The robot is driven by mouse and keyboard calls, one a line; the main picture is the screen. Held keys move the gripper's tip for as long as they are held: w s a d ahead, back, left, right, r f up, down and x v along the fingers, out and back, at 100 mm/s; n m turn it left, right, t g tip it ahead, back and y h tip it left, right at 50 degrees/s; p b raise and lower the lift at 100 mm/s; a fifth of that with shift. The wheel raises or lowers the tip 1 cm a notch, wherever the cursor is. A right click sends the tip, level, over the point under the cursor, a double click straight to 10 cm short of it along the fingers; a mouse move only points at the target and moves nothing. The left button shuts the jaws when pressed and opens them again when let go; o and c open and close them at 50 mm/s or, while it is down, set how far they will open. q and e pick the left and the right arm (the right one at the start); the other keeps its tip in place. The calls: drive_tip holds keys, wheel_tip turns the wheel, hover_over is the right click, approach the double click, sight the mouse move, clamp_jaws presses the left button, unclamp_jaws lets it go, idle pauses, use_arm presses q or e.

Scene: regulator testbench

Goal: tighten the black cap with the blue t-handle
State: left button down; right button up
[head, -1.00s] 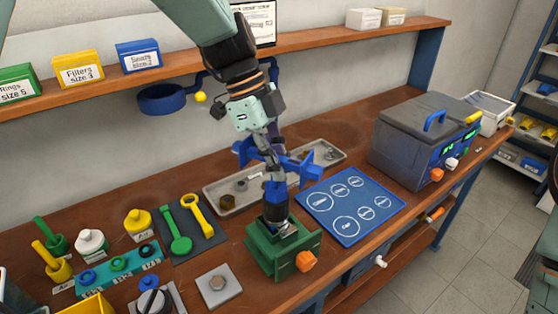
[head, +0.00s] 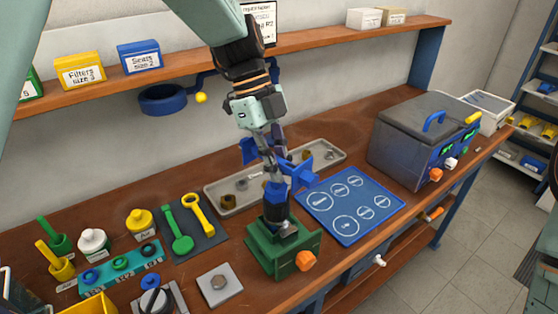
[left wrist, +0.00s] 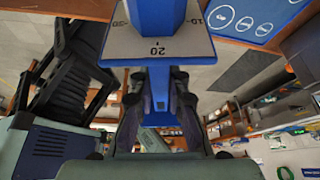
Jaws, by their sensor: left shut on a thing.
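The blue t-handle (head: 298,174) stands upright over the green fixture (head: 284,248). My left gripper (head: 272,155) comes down from above and is shut on it; the fingers hide part of the crossbar. In the left wrist view, the blue t-handle (left wrist: 158,95) sits between the two fingers of my left gripper (left wrist: 158,105). A plate with numbers, including 20, shows around the blue shaft there. The black cap (head: 277,213) is in the green fixture, directly under the handle's blue lower end. I cannot tell how tightly it sits. My right gripper is not in view.
A grey tray (head: 222,204) with small parts lies behind the fixture. A blue mat with circles (head: 378,216) is to its right, a grey machine (head: 415,150) farther right. Green and yellow tools (head: 180,242) lie left. A grey plate (head: 219,285) lies front left.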

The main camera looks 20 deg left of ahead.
use_arm(q)
drive_tip(key=shift+m+g+y+p, duration=0.5)
drive_tip(key=shift+m+p, duration=0.45)
drive_tip(key=shift+m, duration=0.75)
drive_tip(key=shift+s+a+m+g+y+p, duration=0.1)
drive_tip(key=shift+m+g+y+p, duration=0.4)
drive_tip(key=shift+m+p, duration=1.05)
idle(0.8)
drive_tip(key=shift+r+m, duration=0.1)
drive_tip(key=shift+m, duration=0.45)
drive_tip(key=shift+m+p, duration=0.4)
drive_tip(key=shift+p, duration=0.15)
drive_tip(key=shift+n+p, duration=0.3)
drive_tip(key=shift+p, duration=0.1)
idle(0.4)
drive_tip(key=shift+r+p, duration=1.45)
drive_tip(key=shift+p, duration=0.2)
drive_tip(key=shift+r+p, duration=0.75)
drive_tip(key=shift+r, duration=1.75)
